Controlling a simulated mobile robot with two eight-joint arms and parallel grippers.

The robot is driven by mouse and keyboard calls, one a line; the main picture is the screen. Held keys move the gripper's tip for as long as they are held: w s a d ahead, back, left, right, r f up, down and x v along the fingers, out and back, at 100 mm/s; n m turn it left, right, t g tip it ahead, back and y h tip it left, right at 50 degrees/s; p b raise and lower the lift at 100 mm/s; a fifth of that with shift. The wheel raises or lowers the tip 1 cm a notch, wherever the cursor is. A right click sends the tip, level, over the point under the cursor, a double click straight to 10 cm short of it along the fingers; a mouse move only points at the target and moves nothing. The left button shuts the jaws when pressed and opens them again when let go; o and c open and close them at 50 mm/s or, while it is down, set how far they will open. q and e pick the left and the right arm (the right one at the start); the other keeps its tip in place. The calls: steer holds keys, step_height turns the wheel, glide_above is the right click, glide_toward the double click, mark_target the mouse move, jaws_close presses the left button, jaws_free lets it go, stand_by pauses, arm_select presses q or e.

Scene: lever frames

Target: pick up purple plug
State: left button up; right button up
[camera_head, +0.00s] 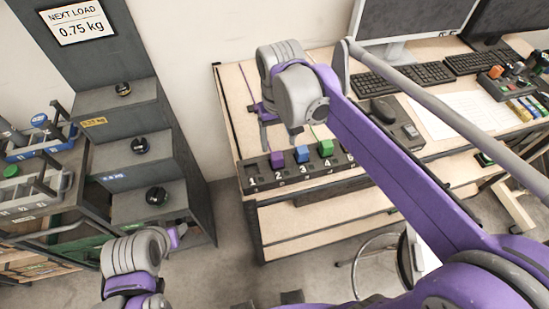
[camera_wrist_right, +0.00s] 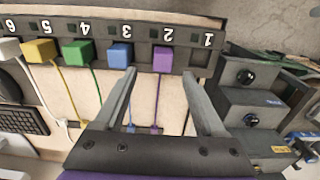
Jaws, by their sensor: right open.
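The purple plug (camera_head: 277,159) sits in slot 2 of a dark numbered strip (camera_head: 300,172) on the wooden bench. In the right wrist view the purple plug (camera_wrist_right: 162,60) has a purple cord trailing from it toward my gripper. My right gripper (camera_head: 265,138) is over the bench, close to the strip. In the wrist view its two fingers (camera_wrist_right: 159,74) are spread, with nothing between them but the cord and bench behind; the plug lies just beyond the tips, between their lines. My left gripper (camera_head: 178,234) is far left, away from the plug, its jaws unclear.
A blue plug (camera_wrist_right: 120,55), green plug (camera_wrist_right: 78,53), yellow plug (camera_wrist_right: 40,51) and white plug (camera_wrist_right: 9,49) fill the neighbouring slots, each with a cord. Slot 1 looks empty.

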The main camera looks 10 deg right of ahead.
mark_target(277, 155)
steer(key=shift+a+f, duration=0.15)
steer(key=shift+f, duration=1.6)
steer(key=shift+a+f, duration=0.1)
steer(key=shift+f, duration=1.65)
jaws_close()
